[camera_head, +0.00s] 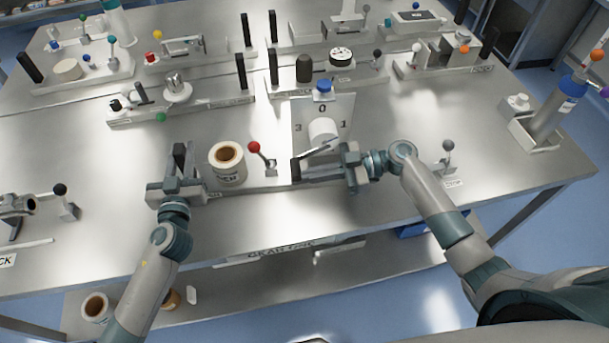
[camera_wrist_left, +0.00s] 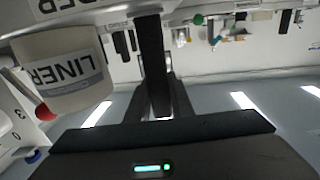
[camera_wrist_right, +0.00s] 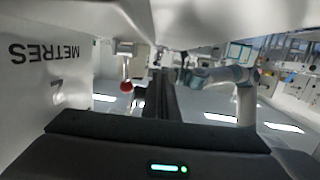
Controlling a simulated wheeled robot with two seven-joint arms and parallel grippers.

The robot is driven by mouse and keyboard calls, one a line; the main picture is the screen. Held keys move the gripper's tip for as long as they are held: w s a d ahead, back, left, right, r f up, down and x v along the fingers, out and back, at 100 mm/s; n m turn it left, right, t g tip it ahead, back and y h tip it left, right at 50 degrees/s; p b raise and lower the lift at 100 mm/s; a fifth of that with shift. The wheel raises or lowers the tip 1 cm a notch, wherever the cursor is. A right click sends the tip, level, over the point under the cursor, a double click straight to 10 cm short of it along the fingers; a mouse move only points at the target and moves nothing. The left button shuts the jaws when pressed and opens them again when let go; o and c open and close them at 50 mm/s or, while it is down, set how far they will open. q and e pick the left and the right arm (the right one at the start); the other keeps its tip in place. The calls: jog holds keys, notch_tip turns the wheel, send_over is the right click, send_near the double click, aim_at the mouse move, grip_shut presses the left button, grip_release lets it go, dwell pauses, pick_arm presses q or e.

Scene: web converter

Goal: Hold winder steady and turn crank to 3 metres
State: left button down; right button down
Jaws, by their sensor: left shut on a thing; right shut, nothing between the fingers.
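The winder has a grey dial panel (camera_head: 338,108) marked 0, 1 and 3, with a white hub (camera_head: 323,130) and a pale crank arm (camera_head: 318,150) slanting down-left from it. In the right wrist view the panel (camera_wrist_right: 50,75) reads METRES. My right gripper (camera_head: 300,171) is shut and empty, just below the crank's lower end; I cannot tell whether it touches the crank. My left gripper (camera_head: 182,165) is shut on a black upright handle (camera_wrist_left: 151,50), left of the white LINER roll (camera_head: 228,163). The handle is partly hidden by the fingers.
A red-knobbed lever (camera_head: 254,148) stands between the roll and the panel. A blue knob (camera_head: 323,86) sits above the dial. A grey-knobbed lever (camera_head: 447,147) is at the right. Several other fixtures fill the back of the table; its front edge is mostly clear.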

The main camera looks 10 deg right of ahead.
jog(key=shift+d, duration=0.15)
dwell(0.4)
jog(key=d+r, duration=0.1)
jog(key=d, duration=0.6)
jog(key=shift+s, duration=0.4)
jog(key=c, duration=2.4)
grip_release()
jog(key=shift+r, duration=0.1)
jog(key=shift+c, duration=0.2)
